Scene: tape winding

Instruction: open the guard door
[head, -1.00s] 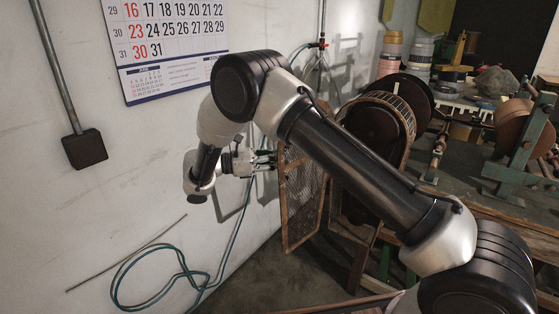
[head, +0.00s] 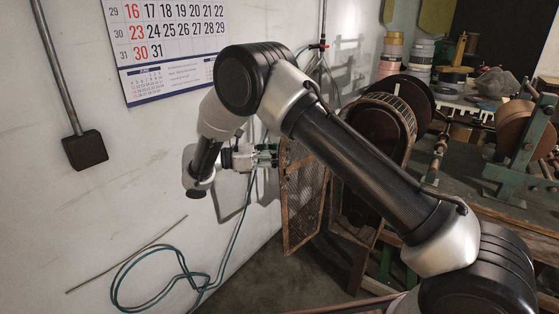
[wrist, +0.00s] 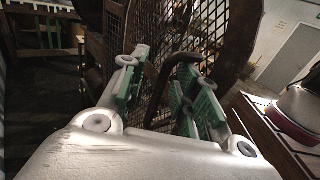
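The guard door (head: 303,200) is a wire-mesh panel in a worn brownish frame, swung out from the drum machine toward the wall. My gripper (head: 268,156) is at the door's upper left edge in the head view. In the wrist view my gripper (wrist: 164,62) has its two green-padded fingers spread apart. A dark bent bar, which looks like a handle (wrist: 166,72), shows between the fingers, in front of the mesh (wrist: 150,22). The fingers do not look closed on it. I cannot tell whether either finger touches it.
The drum machine (head: 382,125) stands right of the door, by a cluttered workbench (head: 470,207). The wall (head: 120,180) is close on the left, with a green hose (head: 150,249) near the floor. Open floor (head: 250,280) lies below the door. A kettle-like pot (wrist: 298,105) shows right in the wrist view.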

